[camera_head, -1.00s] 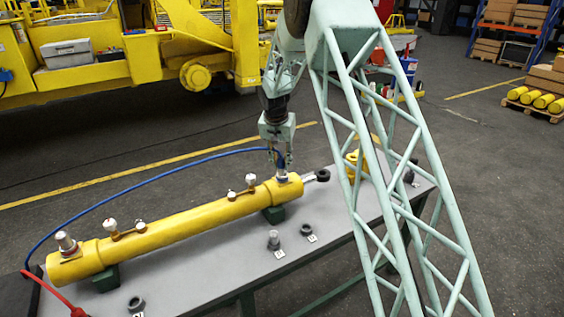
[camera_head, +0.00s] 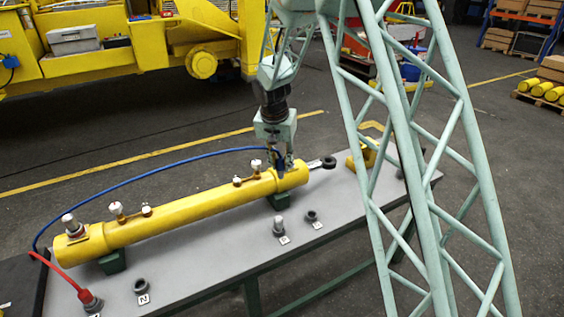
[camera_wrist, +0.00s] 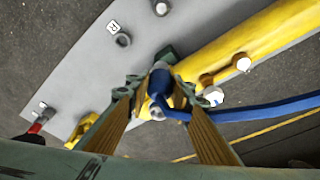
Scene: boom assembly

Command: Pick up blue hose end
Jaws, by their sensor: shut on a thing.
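The blue hose end (camera_wrist: 160,82) sits between the fingers of my gripper (camera_wrist: 160,98) in the wrist view, and the fingers are shut on it. In the head view my gripper (camera_head: 282,163) is at the right end of the yellow cylinder (camera_head: 190,212). The blue hose (camera_head: 150,176) arcs from the gripper behind the cylinder to its left end. In the wrist view the hose (camera_wrist: 240,114) runs off to the right. The fingers partly hide the hose end, and I cannot tell whether it touches the cylinder.
The cylinder rests on green supports (camera_head: 112,261) on a grey table (camera_head: 225,262). A red hose end (camera_head: 90,301) stands at the front left. Fittings (camera_head: 279,226) with number labels lie along the front. A yellow part (camera_head: 362,154) is at the right. My lattice arm covers the table's right side.

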